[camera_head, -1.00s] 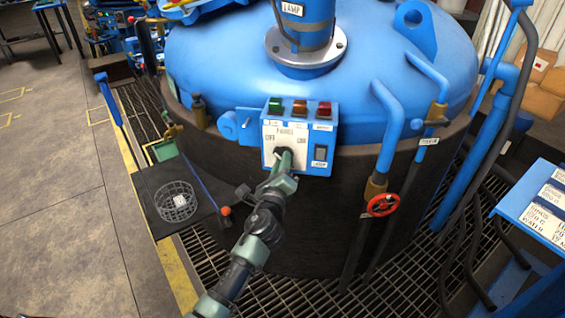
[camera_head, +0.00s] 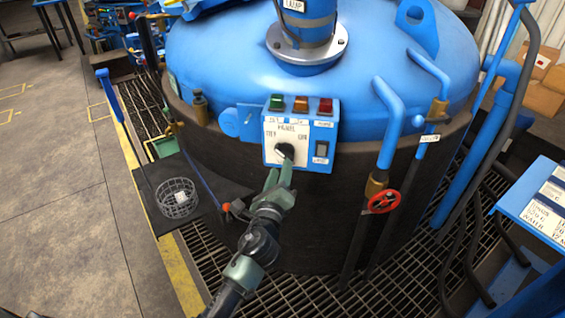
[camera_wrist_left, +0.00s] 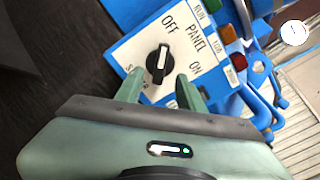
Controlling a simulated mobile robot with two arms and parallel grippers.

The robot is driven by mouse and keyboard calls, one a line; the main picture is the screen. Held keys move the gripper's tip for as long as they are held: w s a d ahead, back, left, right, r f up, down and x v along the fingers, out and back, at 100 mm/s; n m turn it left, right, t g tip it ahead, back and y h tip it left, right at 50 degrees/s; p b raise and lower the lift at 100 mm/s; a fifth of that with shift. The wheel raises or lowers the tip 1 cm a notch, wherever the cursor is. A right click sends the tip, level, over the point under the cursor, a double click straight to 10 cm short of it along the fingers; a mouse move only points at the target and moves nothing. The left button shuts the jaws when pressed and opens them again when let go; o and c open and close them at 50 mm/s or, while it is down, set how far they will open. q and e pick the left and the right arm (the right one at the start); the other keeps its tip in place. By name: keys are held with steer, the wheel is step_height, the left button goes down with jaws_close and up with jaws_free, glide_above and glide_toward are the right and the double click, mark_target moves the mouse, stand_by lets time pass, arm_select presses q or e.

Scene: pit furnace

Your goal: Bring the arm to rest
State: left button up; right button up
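My left gripper (camera_head: 279,174) is just below the black rotary knob (camera_head: 286,151) on the white face of the blue control panel (camera_head: 270,160). In the left wrist view, its two green fingers are spread (camera_wrist_left: 161,92), with nothing held between them. The knob (camera_wrist_left: 159,62) sits beyond the fingertips, apart from them. Its white mark is at the upper end, between the OFF and ON labels. My right gripper is out of view.
The panel is mounted on a large blue-lidded furnace (camera_head: 215,60). A red valve wheel (camera_head: 384,201) and blue pipes stand to the right. A wire basket (camera_head: 176,198) rests on a dark shelf at left. Open grey floor (camera_head: 50,190) lies farther left.

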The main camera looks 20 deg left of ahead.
arm_select(q)
steer(key=shift+s+d, duration=0.15)
steer(key=shift+s, duration=0.95)
